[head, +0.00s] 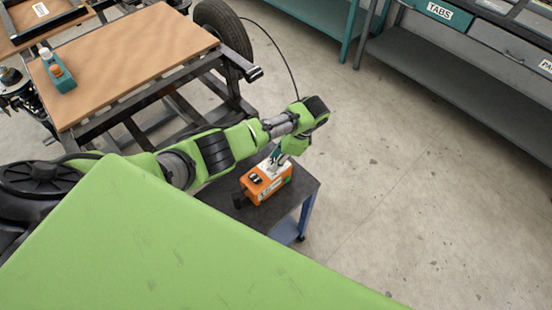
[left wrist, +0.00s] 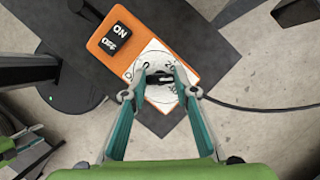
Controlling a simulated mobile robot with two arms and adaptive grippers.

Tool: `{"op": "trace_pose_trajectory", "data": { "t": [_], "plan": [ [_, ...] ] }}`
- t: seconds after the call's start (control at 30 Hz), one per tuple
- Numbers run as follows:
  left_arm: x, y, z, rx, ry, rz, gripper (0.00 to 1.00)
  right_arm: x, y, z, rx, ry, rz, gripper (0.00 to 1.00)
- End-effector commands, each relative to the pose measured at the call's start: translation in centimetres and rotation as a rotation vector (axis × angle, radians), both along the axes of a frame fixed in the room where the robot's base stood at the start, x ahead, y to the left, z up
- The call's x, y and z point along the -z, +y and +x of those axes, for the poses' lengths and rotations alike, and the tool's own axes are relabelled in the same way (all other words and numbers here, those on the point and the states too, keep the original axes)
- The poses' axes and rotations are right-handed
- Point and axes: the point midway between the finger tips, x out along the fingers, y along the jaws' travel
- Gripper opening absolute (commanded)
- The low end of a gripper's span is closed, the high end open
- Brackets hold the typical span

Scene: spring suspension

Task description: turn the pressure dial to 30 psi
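The orange pressure unit (head: 258,192) stands on a small dark-topped cart under my left arm. In the left wrist view the unit (left wrist: 187,50) shows a black ON/OFF switch (left wrist: 117,38) and a round white dial face (left wrist: 150,62) with printed marks. The fingers of my left gripper (left wrist: 161,72) reach down over the dial, one on each side of its small dark knob (left wrist: 163,82). They stand apart, and I cannot tell whether they touch the knob. In the head view the left gripper (head: 277,159) is just above the unit. The dial reading is not legible. My right gripper is not in view.
The cart top (head: 307,186) is small, with bare floor to its right. A black hose (left wrist: 262,107) runs right from the unit. A wheeled frame with a wooden board (head: 130,62) and a tire (head: 222,35) stands at the upper left. Grey shelving (head: 440,75) stands at the upper right.

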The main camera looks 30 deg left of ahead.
Motion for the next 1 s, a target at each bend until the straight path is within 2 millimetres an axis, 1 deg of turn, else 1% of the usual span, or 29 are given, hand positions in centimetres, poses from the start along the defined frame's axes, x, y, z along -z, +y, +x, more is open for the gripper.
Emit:
{"op": "trace_pose_trajectory", "data": {
  "t": [0.07, 0.37, 0.47, 0.57, 0.9, 1.0],
  "plan": [
    [0.0, 0.0, 0.0, -0.001, -0.001, 0.001, 0.43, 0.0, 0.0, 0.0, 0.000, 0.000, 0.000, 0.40],
    [0.0, 0.0, 0.0, -0.001, 0.000, 0.000, 0.43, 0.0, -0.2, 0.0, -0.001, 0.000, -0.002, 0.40],
    [-0.5, -0.2, 0.1, -0.001, -0.002, 0.000, 0.43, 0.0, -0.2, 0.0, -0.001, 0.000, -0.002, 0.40],
    [-1.7, -0.6, 0.4, 0.000, -0.003, -0.001, 0.43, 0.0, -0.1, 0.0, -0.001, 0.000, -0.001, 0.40],
    [-8.2, -3.1, 1.7, 0.000, -0.004, -0.001, 0.43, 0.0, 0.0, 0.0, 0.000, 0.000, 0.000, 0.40],
    [-9.6, -3.6, 1.9, 0.000, -0.003, -0.001, 0.43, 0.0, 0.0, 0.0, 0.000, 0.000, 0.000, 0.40]
  ]
}}
